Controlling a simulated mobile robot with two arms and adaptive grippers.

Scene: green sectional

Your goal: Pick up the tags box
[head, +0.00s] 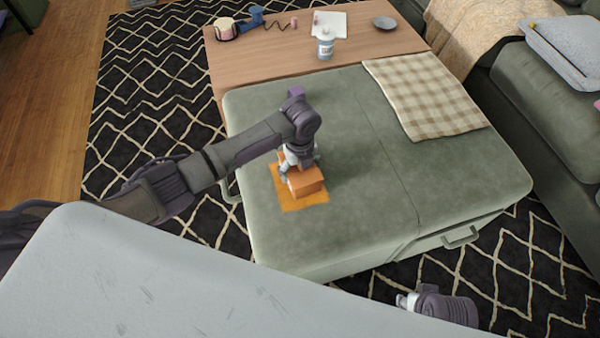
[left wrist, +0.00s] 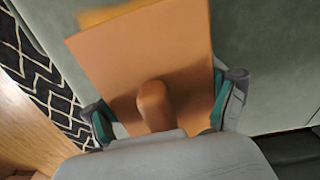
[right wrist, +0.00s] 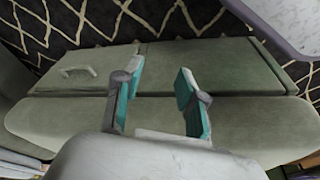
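The tags box appears to be the orange box (head: 306,181) on an orange mat (head: 300,203) on the green ottoman. My left gripper (head: 299,168) is over the box from above. In the left wrist view, the box (left wrist: 140,60) fills the space between the spread fingers (left wrist: 160,115), with a rounded knob on its near face. The pads lie close to its two sides; whether they press on it I cannot tell. My right gripper (head: 405,301) is off the ottoman's front side, and the right wrist view shows its fingers (right wrist: 160,95) apart and empty.
The green ottoman (head: 350,120) has a checked cloth (head: 425,92) at its back right. Behind it, a wooden table (head: 275,62) holds a bottle (head: 325,44), a grey bowl (head: 384,22) and papers. A green sofa (head: 545,110) stands at the right. The ottoman's middle is clear.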

